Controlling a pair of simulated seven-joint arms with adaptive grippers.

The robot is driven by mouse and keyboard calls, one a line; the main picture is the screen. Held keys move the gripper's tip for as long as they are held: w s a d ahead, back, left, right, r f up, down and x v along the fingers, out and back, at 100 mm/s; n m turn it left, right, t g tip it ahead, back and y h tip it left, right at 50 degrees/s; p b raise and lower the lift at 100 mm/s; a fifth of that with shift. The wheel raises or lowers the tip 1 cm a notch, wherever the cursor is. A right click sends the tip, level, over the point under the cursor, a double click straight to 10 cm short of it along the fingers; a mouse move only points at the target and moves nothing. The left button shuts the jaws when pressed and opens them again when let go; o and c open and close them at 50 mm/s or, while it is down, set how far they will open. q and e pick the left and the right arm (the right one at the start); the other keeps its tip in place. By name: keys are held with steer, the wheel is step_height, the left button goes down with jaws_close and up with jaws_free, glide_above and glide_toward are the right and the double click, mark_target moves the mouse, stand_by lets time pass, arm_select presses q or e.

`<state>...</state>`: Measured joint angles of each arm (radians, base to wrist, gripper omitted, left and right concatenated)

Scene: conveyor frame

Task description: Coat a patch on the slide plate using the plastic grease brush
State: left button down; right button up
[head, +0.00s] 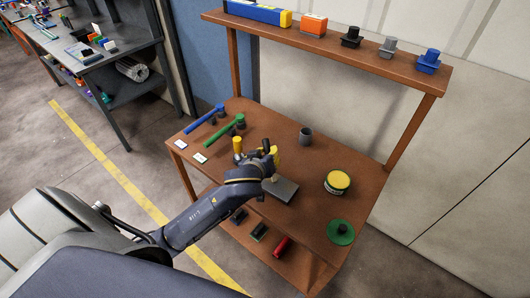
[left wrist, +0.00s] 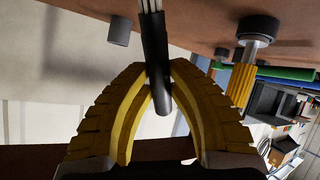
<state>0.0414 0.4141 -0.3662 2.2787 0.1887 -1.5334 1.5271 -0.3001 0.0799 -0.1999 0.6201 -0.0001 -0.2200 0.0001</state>
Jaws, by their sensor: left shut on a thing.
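My left gripper (head: 272,160) is above the dark slide plate (head: 283,190) on the brown table. In the left wrist view its yellow fingers (left wrist: 158,85) are shut on a black handle (left wrist: 156,75). Pale rods or a light shaft (left wrist: 151,5) continue from that handle toward the table. In the head view a small pale tip (head: 273,178) shows under the gripper at the plate's back left edge; I cannot tell whether it touches. The held tool looks like the grease brush, mostly hidden by the gripper in the head view. My right gripper is not in view.
A yellow-handled tool (head: 237,146), green (head: 219,134) and blue (head: 205,120) tools are left. Posts carry an upper shelf (head: 330,50).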

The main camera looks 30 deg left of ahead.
arm_select(q)
steer(key=shift+s+d, duration=0.2)
steer(key=shift+d, duration=1.7)
steer(key=shift+s+d, duration=0.15)
steer(key=shift+d, duration=1.75)
steer(key=shift+s, duration=0.35)
steer(key=shift+s+a, duration=0.15)
steer(key=shift+s, duration=0.1)
steer(key=a, duration=0.7)
steer(key=shift+w+a, duration=0.2)
steer(key=shift+w, duration=0.1)
steer(key=shift+a+f, duration=0.1)
steer(key=a, duration=0.3)
steer(key=shift+w+a, duration=0.15)
steer(key=shift+a, duration=0.1)
